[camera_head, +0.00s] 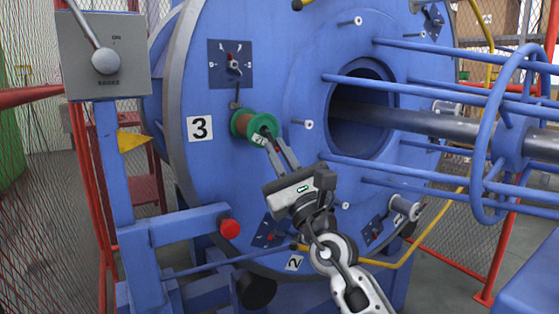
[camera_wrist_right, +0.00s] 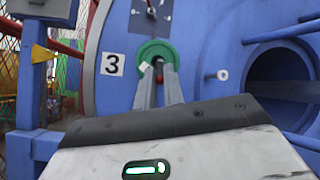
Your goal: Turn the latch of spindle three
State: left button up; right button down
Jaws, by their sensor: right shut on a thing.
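A green-flanged spool (camera_head: 240,122) with a brown winding sits on spindle three, beside the white "3" label (camera_head: 200,128) on the blue disc. It also shows in the wrist view (camera_wrist_right: 157,48). My right gripper (camera_head: 270,140) reaches up from the lower right to the front of this spool. Its fingers are shut on the small latch at the spindle's end, where a dark and red bit (camera_wrist_right: 159,69) shows between the fingertips. The fingers hide most of the latch, so its angle is unclear. My left gripper is not in view.
A dark blue dial plate (camera_head: 230,64) is above the spool. Blue rods and a ring cage (camera_head: 490,130) stick out to the right around a grey shaft. A switch box (camera_head: 103,55) and a red button (camera_head: 229,229) stand at the left. Yellow tubing runs below right.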

jog(key=shift+f, duration=0.1)
jog(key=c, duration=1.5)
grip_release()
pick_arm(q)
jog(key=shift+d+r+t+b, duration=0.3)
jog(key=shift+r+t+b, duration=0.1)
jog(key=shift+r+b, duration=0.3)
pick_arm(e)
jog(key=v, duration=1.6)
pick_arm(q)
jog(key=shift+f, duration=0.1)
